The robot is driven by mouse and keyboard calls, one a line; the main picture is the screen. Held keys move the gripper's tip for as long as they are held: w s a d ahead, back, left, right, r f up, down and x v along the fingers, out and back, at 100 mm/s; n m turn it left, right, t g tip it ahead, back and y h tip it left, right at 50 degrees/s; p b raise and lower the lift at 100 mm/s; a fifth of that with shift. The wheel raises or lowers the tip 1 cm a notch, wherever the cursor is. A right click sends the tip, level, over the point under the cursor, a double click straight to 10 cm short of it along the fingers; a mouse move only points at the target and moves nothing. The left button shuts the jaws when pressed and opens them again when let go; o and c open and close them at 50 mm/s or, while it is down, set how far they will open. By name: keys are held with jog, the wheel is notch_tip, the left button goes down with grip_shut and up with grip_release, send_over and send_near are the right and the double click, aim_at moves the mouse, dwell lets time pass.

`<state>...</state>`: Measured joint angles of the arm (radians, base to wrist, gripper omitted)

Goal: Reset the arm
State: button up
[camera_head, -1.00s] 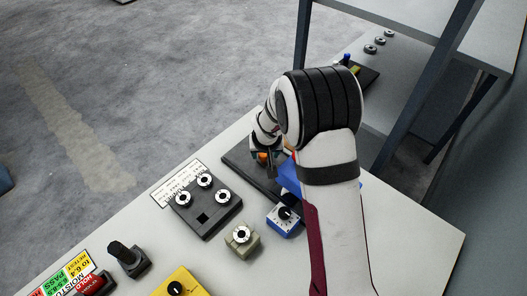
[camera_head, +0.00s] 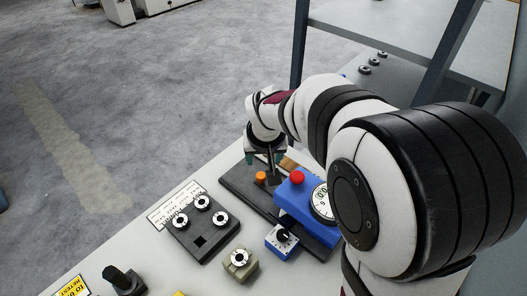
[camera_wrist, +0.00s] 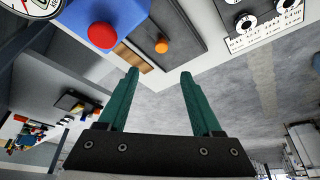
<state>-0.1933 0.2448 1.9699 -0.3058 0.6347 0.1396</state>
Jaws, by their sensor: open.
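My gripper (camera_head: 266,158) is above the far end of the white table (camera_head: 150,228), over a dark base plate (camera_head: 236,180). In the wrist view its two green fingers (camera_wrist: 160,88) are apart with nothing between them. The blue device (camera_head: 293,200) with a red button (camera_head: 297,177) and a dial (camera_head: 321,202) stands on the plate, right of the gripper. An orange knob (camera_head: 261,176) on the plate is close to the gripper; it also shows in the wrist view (camera_wrist: 162,46). My arm covers the table's right part.
A dark panel (camera_head: 204,232) with several white round fittings, a small blue dial box (camera_head: 281,240) and a beige box (camera_head: 240,265) stand nearby. A black knob (camera_head: 122,280) is at lower left. A shelf rack (camera_head: 385,45) stands behind.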

jog(key=shift+s+r, duration=0.1)
jog(key=shift+r, duration=0.1)
jog(key=s+d+r+m+g+y, duration=0.1)
jog(key=s+m+g, duration=0.1)
jog(key=s, duration=1.2)
jog(key=s+d+r+m+g, duration=0.1)
jog(key=s+d+m+g, duration=0.1)
jog(key=s, duration=1.3)
jog(key=shift+s+m+g+y, duration=0.15)
jog(key=shift+m+g+y, duration=0.2)
jog(key=shift+m, duration=0.45)
jog(key=shift+d+r, duration=0.1)
